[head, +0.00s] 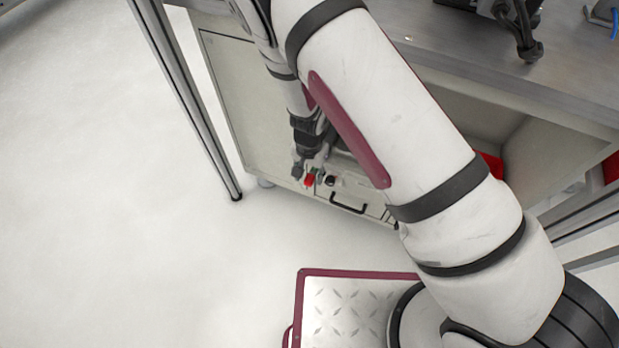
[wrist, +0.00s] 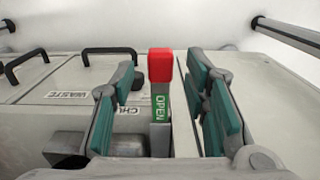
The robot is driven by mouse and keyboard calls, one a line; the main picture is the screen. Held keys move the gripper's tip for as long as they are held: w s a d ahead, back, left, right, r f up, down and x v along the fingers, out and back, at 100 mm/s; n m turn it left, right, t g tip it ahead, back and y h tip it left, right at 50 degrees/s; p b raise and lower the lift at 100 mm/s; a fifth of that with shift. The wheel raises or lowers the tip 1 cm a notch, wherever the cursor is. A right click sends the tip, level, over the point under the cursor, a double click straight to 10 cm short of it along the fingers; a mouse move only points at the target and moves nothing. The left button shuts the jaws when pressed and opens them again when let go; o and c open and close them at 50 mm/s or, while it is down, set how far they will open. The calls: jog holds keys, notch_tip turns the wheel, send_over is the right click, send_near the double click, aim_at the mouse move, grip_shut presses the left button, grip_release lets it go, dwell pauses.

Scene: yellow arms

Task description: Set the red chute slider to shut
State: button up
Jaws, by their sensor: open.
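The red chute slider knob (wrist: 160,65) stands in the middle of the wrist view. A green plate reading OPEN (wrist: 160,107) shows just below it. My gripper (wrist: 161,72) is open, with one green-padded finger on each side of the knob and a visible gap on both sides. A partly covered label beginning "CHU" (wrist: 127,110) lies to the left of the slider. In the head view my gripper (head: 312,172) is at the cabinet's front edge, and the small red knob (head: 309,180) shows at its fingers.
A black handle (wrist: 108,52) and another black handle (wrist: 27,66) stand on the cabinet, near a WASTE label (wrist: 70,95). In the head view, a metal bench top (head: 570,85) overhangs the cabinet (head: 240,85). The floor to the left is clear.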

aim_at(313, 172)
jog(key=shift+f, duration=0.9)
grip_shut()
jog(key=shift+w+d, duration=0.2)
jog(key=shift+w, duration=0.45)
jog(key=shift+w+d, duration=0.2)
jog(key=shift+w, duration=0.45)
grip_release()
jog(key=shift+r, duration=0.1)
notch_tip(313, 172, up, 12)
